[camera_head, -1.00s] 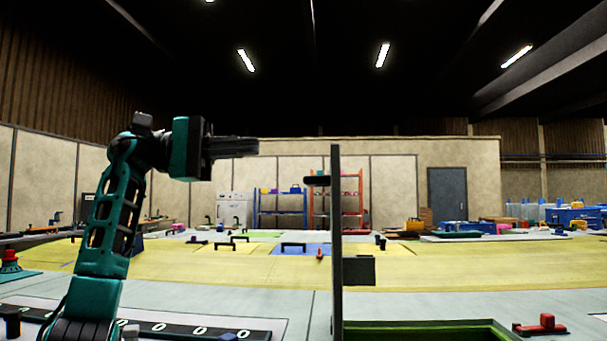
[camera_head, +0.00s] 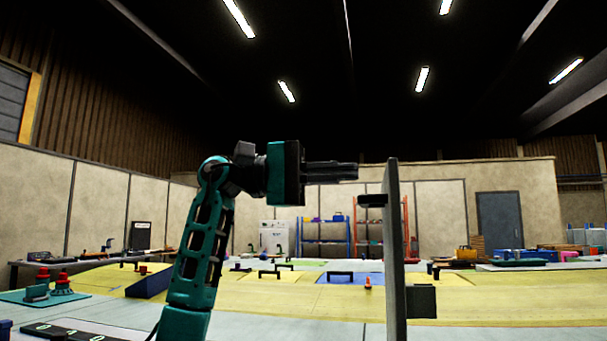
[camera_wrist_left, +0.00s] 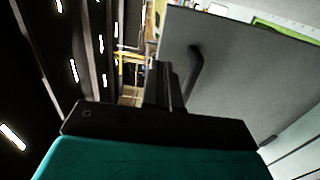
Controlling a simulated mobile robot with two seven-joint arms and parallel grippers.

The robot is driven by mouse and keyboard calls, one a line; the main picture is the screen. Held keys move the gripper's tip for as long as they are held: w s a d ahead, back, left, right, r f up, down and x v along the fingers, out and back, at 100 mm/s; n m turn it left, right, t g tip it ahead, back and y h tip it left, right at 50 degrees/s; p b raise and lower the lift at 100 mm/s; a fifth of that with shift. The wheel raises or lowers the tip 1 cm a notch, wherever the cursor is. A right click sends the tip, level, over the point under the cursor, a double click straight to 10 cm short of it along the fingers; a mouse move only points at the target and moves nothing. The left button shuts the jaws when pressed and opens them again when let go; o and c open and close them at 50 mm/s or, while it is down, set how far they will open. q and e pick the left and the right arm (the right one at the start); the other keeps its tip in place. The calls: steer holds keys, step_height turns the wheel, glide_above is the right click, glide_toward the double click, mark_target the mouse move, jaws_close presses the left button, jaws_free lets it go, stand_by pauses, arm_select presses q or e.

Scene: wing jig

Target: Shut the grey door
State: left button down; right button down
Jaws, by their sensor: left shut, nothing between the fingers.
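The grey door (camera_head: 393,250) stands upright in front of me, seen nearly edge-on in the head view. A dark handle (camera_head: 372,201) sticks out of its left face near the top. In the left wrist view the door's broad face (camera_wrist_left: 245,90) fills the right side, with the bent handle (camera_wrist_left: 196,66) on it. My left gripper (camera_head: 357,172) is shut and empty. In the head view its fingertips appear left of the door's upper edge and a little above the handle. They also show in the wrist view (camera_wrist_left: 162,68). I cannot tell whether they touch the door. My right gripper is out of view.
A dark box-like part (camera_head: 421,301) shows at the door's right side. Behind lies a wide yellow surface (camera_head: 300,298) with several small black handles. A blue wedge (camera_head: 148,282) lies left of my arm. Shelves and a closed wall door (camera_head: 500,218) are far back.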

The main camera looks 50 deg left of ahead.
arm_select(q)
steer(key=x, duration=0.3)
steer(key=shift+w+d, duration=0.25)
steer(key=shift+d, duration=0.05)
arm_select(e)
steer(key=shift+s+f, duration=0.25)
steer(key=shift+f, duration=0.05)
arm_select(q)
steer(key=shift+r, duration=0.1)
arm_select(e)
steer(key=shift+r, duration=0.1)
